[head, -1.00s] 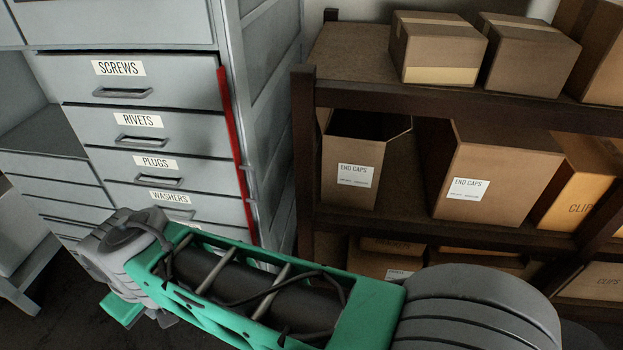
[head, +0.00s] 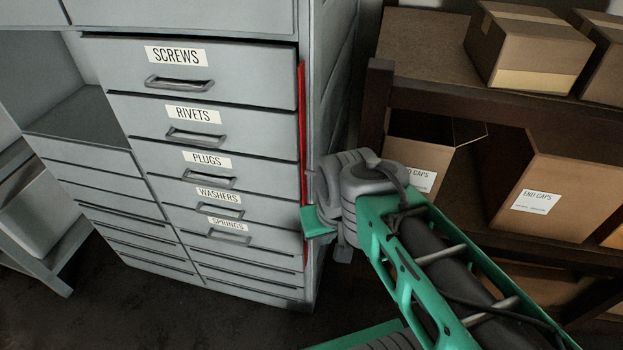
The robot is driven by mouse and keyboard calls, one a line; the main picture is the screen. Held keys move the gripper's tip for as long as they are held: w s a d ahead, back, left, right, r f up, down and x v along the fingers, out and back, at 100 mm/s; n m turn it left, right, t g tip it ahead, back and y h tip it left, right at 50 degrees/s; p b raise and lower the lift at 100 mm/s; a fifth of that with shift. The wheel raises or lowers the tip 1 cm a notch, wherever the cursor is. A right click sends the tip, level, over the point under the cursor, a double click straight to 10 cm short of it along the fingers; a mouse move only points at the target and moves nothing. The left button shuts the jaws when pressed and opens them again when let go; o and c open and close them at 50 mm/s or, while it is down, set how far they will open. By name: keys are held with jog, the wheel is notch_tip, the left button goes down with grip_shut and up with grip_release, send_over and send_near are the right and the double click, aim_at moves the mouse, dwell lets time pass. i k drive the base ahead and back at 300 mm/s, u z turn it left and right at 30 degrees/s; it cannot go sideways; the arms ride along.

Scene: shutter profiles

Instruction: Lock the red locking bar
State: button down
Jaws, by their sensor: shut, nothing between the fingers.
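The red locking bar (head: 302,120) is a thin upright strip along the right front edge of the grey drawer cabinet (head: 330,90). It runs beside the labelled drawers, and my arm's end covers part of its lower half. I cannot tell how far it stands off the drawer fronts. My gripper (head: 320,222) is at the arm's end, in front of the bar's lower part. It is shut and empty, with its fingers mostly hidden behind the wrist. I cannot tell whether it touches the bar.
The drawers read screws (head: 190,80), rivets (head: 185,122), plugs, washers and springs. A dark wooden shelf (head: 430,95) with cardboard boxes (head: 530,45) stands close on the right, behind my forearm. Open floor (head: 150,310) lies in front of the cabinet.

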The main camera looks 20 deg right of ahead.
aim_at(301, 68)
jog(key=i, duration=0.35)
jog(key=u, duration=1.5)
jog(key=k, duration=0.5)
jog(key=z, duration=0.15)
